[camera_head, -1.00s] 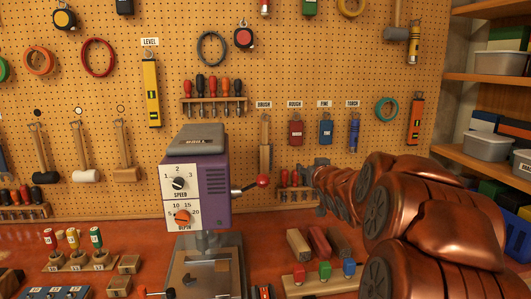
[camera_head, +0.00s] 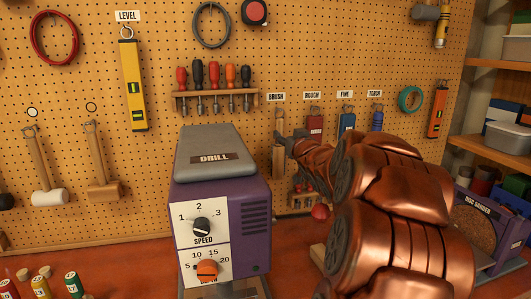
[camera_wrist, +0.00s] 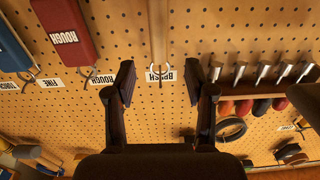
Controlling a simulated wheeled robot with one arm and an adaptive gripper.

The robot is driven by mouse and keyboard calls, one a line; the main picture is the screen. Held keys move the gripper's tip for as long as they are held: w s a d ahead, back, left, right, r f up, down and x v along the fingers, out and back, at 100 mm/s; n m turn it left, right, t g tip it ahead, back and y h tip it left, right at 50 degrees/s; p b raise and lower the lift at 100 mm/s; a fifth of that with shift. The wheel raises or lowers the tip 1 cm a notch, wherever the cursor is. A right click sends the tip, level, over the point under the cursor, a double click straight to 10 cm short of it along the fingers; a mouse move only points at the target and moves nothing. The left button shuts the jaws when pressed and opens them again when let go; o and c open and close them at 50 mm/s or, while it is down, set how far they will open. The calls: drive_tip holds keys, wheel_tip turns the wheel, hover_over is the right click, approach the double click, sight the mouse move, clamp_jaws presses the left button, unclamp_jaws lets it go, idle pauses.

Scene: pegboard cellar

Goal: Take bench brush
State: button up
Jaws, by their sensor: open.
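The bench brush (camera_head: 279,158) hangs on the pegboard under the BRUSH label, its wooden handle upright. In the head view my gripper (camera_head: 288,142) is in front of it, and the gripper and arm hide part of it. In the wrist view, which is upside down, the brush handle (camera_wrist: 158,30) runs up from its hook, in line with the gap between my fingers. My gripper (camera_wrist: 160,72) is open and empty, with a finger on either side of the label and hook. I cannot tell how far the fingertips are from the board.
The ROUGH red tool (camera_head: 315,124) hangs right of the brush, then the FINE blue one (camera_head: 347,121). A screwdriver rack (camera_head: 216,97) is to the upper left. The purple drill (camera_head: 222,210) stands on the bench at front left. A disc sander (camera_head: 484,225) is at the right.

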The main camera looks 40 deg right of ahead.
sight(280, 130)
drive_tip(key=shift+x, duration=0.85)
drive_tip(key=shift+f+p+x, duration=0.1)
drive_tip(key=shift+p+x, duration=0.75)
drive_tip(key=shift+x, duration=0.7)
drive_tip(key=shift+f+p+x, duration=0.15)
drive_tip(key=shift+p+x, duration=0.65)
drive_tip(key=shift+x, duration=0.75)
clamp_jaws()
